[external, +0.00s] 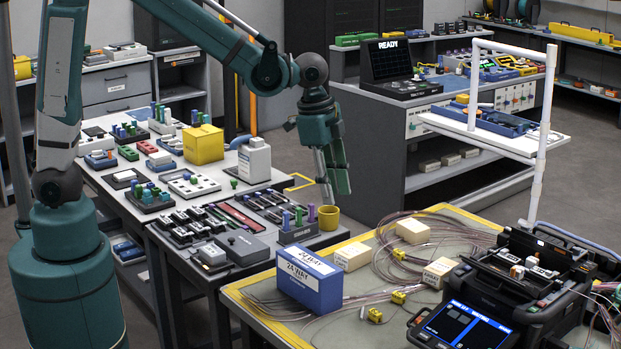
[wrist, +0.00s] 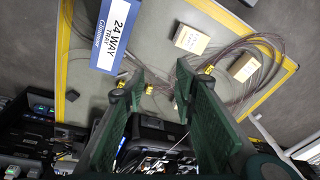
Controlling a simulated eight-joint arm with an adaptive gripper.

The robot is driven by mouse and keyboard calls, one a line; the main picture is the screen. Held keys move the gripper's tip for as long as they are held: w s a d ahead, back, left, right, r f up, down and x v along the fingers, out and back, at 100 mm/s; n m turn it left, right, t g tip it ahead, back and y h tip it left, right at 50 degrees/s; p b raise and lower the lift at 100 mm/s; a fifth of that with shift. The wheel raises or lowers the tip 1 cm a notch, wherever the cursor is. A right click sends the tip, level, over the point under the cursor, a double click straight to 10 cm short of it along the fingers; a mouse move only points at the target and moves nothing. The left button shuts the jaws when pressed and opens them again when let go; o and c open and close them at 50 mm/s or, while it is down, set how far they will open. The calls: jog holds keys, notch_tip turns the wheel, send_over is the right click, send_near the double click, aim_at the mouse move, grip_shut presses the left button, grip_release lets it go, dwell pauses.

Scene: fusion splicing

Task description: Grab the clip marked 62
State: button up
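Small yellow clips lie on the fibre-strewn table. In the external view one is near the blue box (external: 374,315), a second clip (external: 398,297) is just right of it, and a third clip (external: 399,254) sits farther back among the fibres. The wrist view shows yellow clips too: one clip (wrist: 121,84) by the left finger, another clip (wrist: 149,89) between the fingers, and one clip (wrist: 208,69) by the right finger. The markings are too small to read, so I cannot tell which is 62. My gripper (external: 333,187) is open and empty, high above the table's back edge; it also shows in the wrist view (wrist: 160,70).
The blue 24 WAY box (external: 310,283) stands at the table's front left. Cream blocks (external: 353,256) sit among loose fibre loops. The black splicer (external: 525,270) with its screen (external: 466,325) fills the right. A yellow cup (external: 328,217) stands on the grey bench below my gripper.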

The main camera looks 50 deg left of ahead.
jog(key=d+f+m+g, duration=0.1)
jog(key=d+f+m, duration=0.2)
jog(key=d+f, duration=0.65)
jog(key=m+y, duration=0.1)
jog(key=m, duration=0.2)
send_over(373, 310)
jog(key=shift+g, duration=0.4)
jog(key=f, duration=0.6)
jog(key=shift+s, duration=0.3)
jog(key=shift+f+b, duration=0.4)
jog(key=shift+f, duration=0.9)
jog(key=shift+w+f+b, duration=0.15)
jog(key=shift+f+b, duration=0.1)
jog(key=shift+f, duration=1.05)
jog(key=shift+w+f+b, duration=0.15)
jog(key=shift+f+b, duration=0.05)
jog(key=shift+f, duration=1.1)
jog(key=c, duration=0.7)
